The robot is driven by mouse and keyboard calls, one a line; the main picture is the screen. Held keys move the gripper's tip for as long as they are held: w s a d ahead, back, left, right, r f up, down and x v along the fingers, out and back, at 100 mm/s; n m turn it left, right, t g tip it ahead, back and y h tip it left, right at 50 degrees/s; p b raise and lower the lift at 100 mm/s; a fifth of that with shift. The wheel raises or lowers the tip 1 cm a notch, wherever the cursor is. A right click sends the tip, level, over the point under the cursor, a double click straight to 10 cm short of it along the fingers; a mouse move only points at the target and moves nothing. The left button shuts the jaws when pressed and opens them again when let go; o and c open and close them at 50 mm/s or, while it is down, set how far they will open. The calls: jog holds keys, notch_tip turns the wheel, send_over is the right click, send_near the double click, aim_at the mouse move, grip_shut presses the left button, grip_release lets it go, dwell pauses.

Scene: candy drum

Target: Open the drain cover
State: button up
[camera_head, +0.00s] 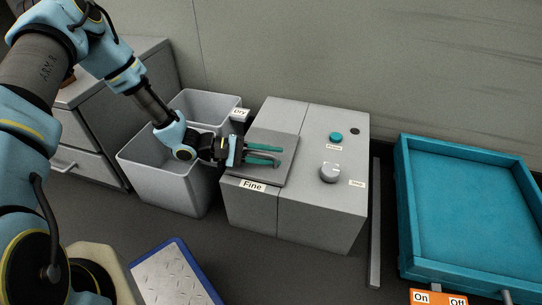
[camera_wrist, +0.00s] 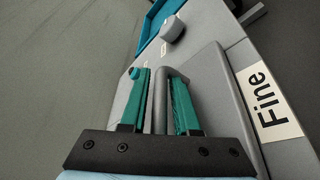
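No thing in view is marked as a drain. A flat grey cover plate (camera_head: 285,142) with a bent grey handle (camera_head: 276,161) lies flat on the grey box (camera_head: 250,205) labelled "Fine". The handle also shows in the wrist view (camera_wrist: 170,75). My gripper (camera_head: 266,155) is over this plate, its teal fingers apart. In the wrist view my gripper (camera_wrist: 163,100) has the handle between its fingers, with a gap at the left finger. Contact at the right finger is hard to tell.
The box also bears a teal button (camera_head: 336,136) and a grey knob (camera_head: 329,174). A bin labelled "Dry" (camera_head: 168,180) stands to the left. A blue tray (camera_head: 470,190) is at the right. A blue-edged tread plate (camera_head: 178,275) lies in front.

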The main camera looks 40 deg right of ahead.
grip_shut()
dwell(1.4)
